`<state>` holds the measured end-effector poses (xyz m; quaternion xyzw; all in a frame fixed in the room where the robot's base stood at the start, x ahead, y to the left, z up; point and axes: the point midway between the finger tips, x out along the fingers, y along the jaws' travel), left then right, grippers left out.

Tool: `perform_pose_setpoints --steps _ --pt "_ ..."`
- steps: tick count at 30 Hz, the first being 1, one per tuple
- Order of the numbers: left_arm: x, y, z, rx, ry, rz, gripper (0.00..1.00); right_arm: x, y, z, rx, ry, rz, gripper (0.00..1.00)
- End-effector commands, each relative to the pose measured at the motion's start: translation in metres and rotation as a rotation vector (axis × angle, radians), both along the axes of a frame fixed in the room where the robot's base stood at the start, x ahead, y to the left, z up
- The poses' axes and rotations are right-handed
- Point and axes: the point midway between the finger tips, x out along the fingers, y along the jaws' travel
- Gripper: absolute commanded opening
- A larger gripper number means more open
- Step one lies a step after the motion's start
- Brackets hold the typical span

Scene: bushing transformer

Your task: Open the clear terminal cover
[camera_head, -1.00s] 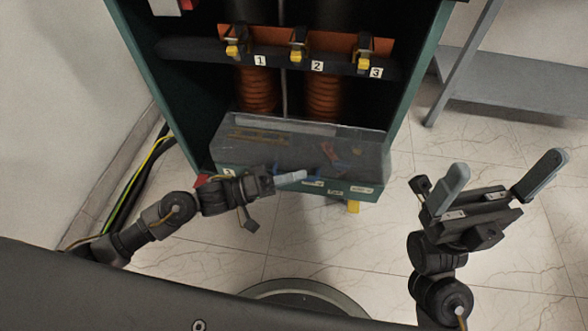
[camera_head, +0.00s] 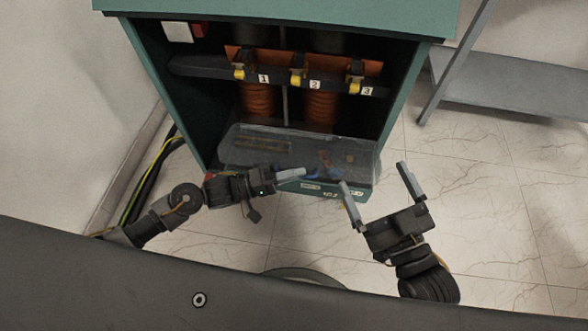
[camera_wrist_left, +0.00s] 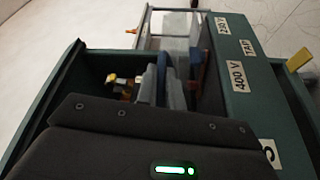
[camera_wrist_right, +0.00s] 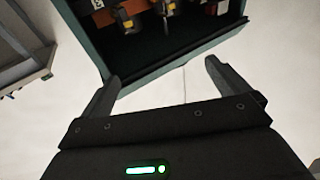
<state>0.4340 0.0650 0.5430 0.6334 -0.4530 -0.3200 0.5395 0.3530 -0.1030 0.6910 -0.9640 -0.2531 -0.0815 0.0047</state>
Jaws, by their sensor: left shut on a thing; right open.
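The clear terminal cover (camera_head: 290,145) lies over a green terminal box (camera_head: 350,192) at the foot of the cabinet; red and blue parts show through it. My left gripper (camera_head: 303,172) is at the cover's front edge, near a blue part. In the left wrist view my fingers (camera_wrist_left: 165,85) are close together beside the labelled green wall (camera_wrist_left: 245,75).
The green cabinet (camera_head: 400,110) stands behind, with orange coils (camera_head: 320,105) and numbered terminals. Black and yellow-green cables (camera_head: 150,175) run along its left side. A grey shelf (camera_head: 510,85) stands at the right. The tiled floor right of the box is clear.

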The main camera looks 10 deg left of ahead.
Motion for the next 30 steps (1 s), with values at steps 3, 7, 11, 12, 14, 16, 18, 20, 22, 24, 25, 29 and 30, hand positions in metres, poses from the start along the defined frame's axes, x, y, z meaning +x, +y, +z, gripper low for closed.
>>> perform_pose_setpoints --steps 3,7,11,12,14,16,18,20,22,24,25,29,30 --pt "0.001 0.000 0.011 -0.001 0.028 0.000 0.00 0.009 -0.022 -0.035 -0.118 0.238 -0.077 1.00" --pt "0.003 0.001 0.016 -0.001 0.060 0.001 0.00 0.003 -0.052 -0.078 -0.232 0.505 -0.155 1.00" --pt "0.004 0.000 0.021 -0.001 0.090 0.001 0.00 -0.019 -0.084 -0.114 -0.327 0.772 -0.223 1.00" --pt "0.004 0.000 0.022 0.000 0.099 0.000 0.00 -0.028 -0.093 -0.123 -0.351 0.850 -0.241 1.00" --pt "0.005 0.000 0.023 -0.001 0.113 0.001 0.00 -0.042 -0.105 -0.134 -0.384 0.960 -0.265 1.00" --pt "0.006 0.000 0.025 -0.001 0.126 0.001 0.00 -0.060 -0.118 -0.144 -0.416 1.080 -0.289 1.00" --pt "0.007 0.000 0.027 -0.001 0.139 0.001 0.00 -0.078 -0.129 -0.151 -0.442 1.190 -0.308 1.00" --pt "0.007 0.000 0.028 -0.001 0.149 0.000 0.00 -0.093 -0.137 -0.155 -0.460 1.278 -0.323 1.00" --pt "0.008 0.000 0.030 0.000 0.160 0.000 0.00 -0.102 -0.142 -0.162 -0.474 1.339 -0.329 1.00" --pt "0.009 0.000 0.032 -0.001 0.172 0.000 0.00 -0.102 -0.143 -0.171 -0.480 1.365 -0.330 1.00" --pt "0.009 0.000 0.033 -0.001 0.177 0.000 0.00 -0.100 -0.142 -0.175 -0.481 1.364 -0.329 1.00" --pt "0.011 0.000 0.036 0.000 0.199 0.000 0.00 -0.094 -0.141 -0.194 -0.484 1.372 -0.326 1.00" --pt "0.011 0.000 0.038 -0.001 0.206 0.000 0.00 -0.093 -0.141 -0.200 -0.485 1.376 -0.324 1.00"
